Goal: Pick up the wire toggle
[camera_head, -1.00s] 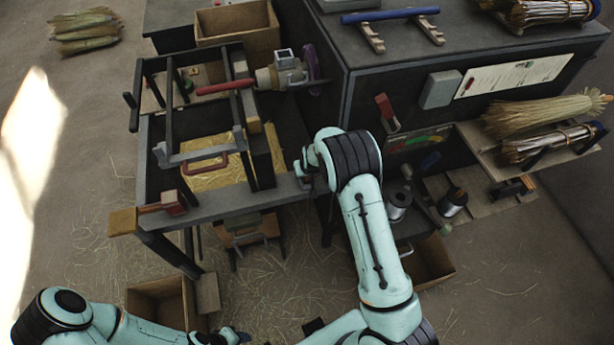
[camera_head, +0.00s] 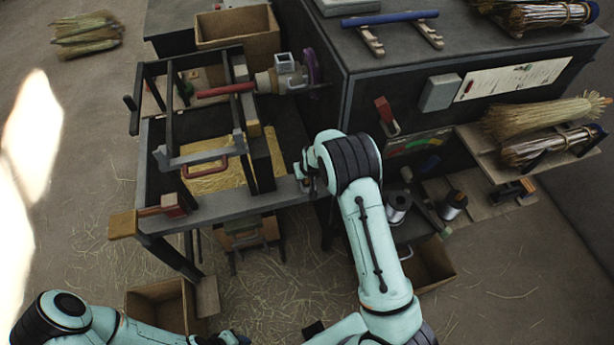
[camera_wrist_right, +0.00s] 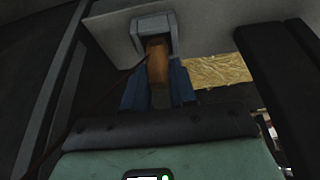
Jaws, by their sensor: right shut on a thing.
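The wire toggle (camera_wrist_right: 157,62) is a small orange-brown wooden piece in the right wrist view. It stands between the blue fingers of my right gripper (camera_wrist_right: 159,80), which is shut on it. Its upper end is in or right against a grey metal bracket (camera_wrist_right: 138,32); I cannot tell whether it is clear of it. A thin brown wire runs from it down to the left. In the head view my right gripper (camera_head: 304,178) is at the bench's right front corner, and the toggle is hidden there. My left gripper (camera_head: 228,338) is at the bottom edge, partly cut off.
A wooden box (camera_head: 160,300) is on the floor in front.

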